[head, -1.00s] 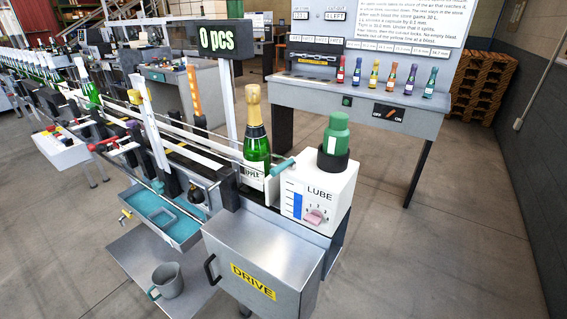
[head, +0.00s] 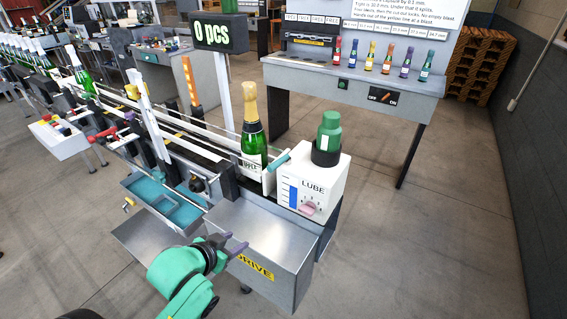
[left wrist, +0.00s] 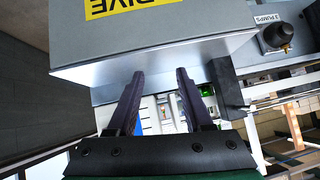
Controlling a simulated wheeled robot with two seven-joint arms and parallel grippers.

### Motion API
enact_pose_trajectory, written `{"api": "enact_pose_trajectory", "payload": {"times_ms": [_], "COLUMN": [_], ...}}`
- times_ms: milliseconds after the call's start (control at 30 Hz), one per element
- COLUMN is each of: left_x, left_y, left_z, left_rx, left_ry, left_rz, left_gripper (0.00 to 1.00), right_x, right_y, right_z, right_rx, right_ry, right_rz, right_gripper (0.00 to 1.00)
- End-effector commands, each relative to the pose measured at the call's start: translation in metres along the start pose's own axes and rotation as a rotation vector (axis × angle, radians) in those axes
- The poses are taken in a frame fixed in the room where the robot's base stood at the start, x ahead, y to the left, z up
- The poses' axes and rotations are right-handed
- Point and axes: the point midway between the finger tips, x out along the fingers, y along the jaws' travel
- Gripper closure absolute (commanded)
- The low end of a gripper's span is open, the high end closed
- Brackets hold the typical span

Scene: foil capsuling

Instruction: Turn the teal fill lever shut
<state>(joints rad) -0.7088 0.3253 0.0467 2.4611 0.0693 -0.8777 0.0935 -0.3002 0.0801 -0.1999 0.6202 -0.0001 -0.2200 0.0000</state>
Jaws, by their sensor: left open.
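The teal fill lever (head: 279,160) sticks out from the upper left of the white LUBE box (head: 318,187), beside a gold-topped green bottle (head: 253,135). My left gripper (head: 238,246) is over the near left edge of the grey DRIVE box (head: 262,240), lower than the lever and well apart from it. In the left wrist view the two dark fingers of my left gripper (left wrist: 158,88) are spread with nothing held between them. The lever is not clearly visible in that view. My right gripper is not in view.
A green-capped bottle (head: 328,135) stands on the LUBE box. The conveyor line and a teal tray (head: 165,205) lie to the left. A counter sign (head: 220,32) stands on a post behind. A bench (head: 355,82) with several small bottles is farther back.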

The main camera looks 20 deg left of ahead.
Motion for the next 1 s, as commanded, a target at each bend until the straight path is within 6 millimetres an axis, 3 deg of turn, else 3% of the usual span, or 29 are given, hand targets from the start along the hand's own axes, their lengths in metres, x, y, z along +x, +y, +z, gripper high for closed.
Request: {"api": "enact_pose_trajectory", "payload": {"times_ms": [200, 300, 400, 667, 833, 1000], "left_x": [-0.043, -0.066, -0.078, -0.057, -0.038, -0.015], "left_y": [-0.011, -0.006, -0.003, 0.003, 0.006, 0.012], "left_z": [-0.101, -0.133, -0.147, -0.164, -0.186, -0.214], "left_rx": [0.081, 0.107, 0.119, 0.119, 0.117, 0.117], "left_ry": [0.475, 0.645, 0.727, 0.744, 0.741, 0.737], "left_rz": [0.058, 0.113, 0.143, 0.144, 0.143, 0.143], "left_gripper": [0.49, 0.49, 0.49, 0.49, 0.49, 0.49], "right_x": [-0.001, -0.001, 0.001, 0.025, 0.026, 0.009], "right_y": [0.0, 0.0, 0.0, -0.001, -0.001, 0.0], "right_z": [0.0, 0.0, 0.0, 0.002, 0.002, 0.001], "right_rx": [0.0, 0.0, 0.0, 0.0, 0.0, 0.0], "right_ry": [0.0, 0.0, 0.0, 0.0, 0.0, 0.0], "right_rz": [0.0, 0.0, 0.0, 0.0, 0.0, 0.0], "right_gripper": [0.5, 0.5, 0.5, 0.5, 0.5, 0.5]}}
